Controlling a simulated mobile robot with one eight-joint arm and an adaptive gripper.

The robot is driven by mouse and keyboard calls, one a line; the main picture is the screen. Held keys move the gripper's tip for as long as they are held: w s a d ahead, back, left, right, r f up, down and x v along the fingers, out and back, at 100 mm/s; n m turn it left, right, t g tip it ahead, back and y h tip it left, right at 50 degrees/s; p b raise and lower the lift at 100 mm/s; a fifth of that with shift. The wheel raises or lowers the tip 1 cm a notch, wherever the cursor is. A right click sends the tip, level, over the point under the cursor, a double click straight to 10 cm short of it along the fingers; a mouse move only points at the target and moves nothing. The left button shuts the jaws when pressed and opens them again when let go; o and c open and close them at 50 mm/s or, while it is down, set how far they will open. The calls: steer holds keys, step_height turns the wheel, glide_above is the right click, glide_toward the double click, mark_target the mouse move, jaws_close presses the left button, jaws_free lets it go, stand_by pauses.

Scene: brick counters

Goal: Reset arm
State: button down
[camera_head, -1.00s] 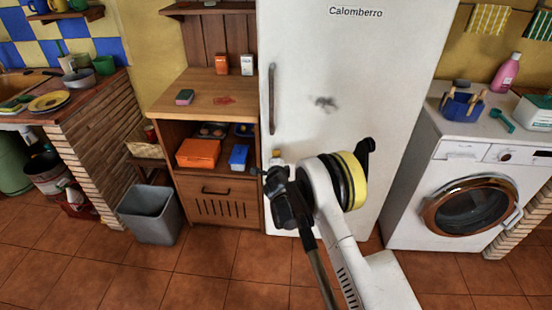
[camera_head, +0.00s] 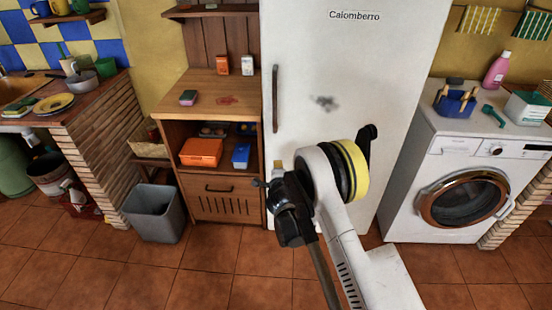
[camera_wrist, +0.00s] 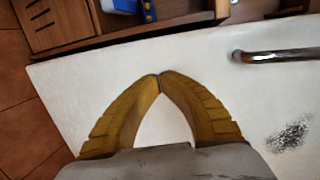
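My gripper (camera_wrist: 160,76) shows in the wrist view with two ribbed yellow-brown fingers. Their tips meet, and only the white fridge surface shows in the gap between them, so it is shut and empty. In the head view my arm is folded in front of the white fridge (camera_head: 345,60), at the lower middle. The fingers cannot be made out clearly there. In the wrist view the fridge (camera_wrist: 200,100) lies behind the fingers, with its handle (camera_wrist: 275,56) to the right.
A wooden cabinet (camera_head: 222,182) with an orange box (camera_head: 201,152) and a blue box (camera_head: 241,155) stands left of the fridge. A grey bin (camera_head: 155,212) is beside it. A washing machine (camera_head: 465,190) stands at the right. Tiled floor (camera_head: 110,270) is open in front.

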steer(key=shift+a+p+v, duration=0.15)
steer(key=shift+p+v, duration=0.05)
steer(key=shift+v, duration=0.8)
steer(key=shift+a+p+v, duration=0.15)
steer(key=shift+v, duration=0.8)
steer(key=s+d+r+n+g+h, duration=0.1)
steer(key=d+r+n, duration=0.1)
steer(key=d+r, duration=0.35)
steer(key=d+r+n+g+h, duration=0.1)
steer(key=d+r, duration=0.1)
steer(key=r, duration=0.7)
steer(key=s+d+r+n+g, duration=0.2)
steer(key=s+d+r+n, duration=0.3)
steer(key=s+d+r, duration=0.45)
steer(key=s+d+n+g, duration=0.1)
steer(key=s+n, duration=0.2)
steer(key=s, duration=0.7)
steer(key=s+d+r+n+g, duration=0.1)
steer(key=s+d+n, duration=0.1)
steer(key=s, duration=0.8)
steer(key=s+d+r+n+g, duration=0.1)
steer(key=s+n, duration=0.3)
steer(key=s, duration=0.7)
steer(key=shift+d+r+y, duration=0.15)
steer(key=shift+d+y, duration=0.25)
steer(key=shift+d, duration=0.15)
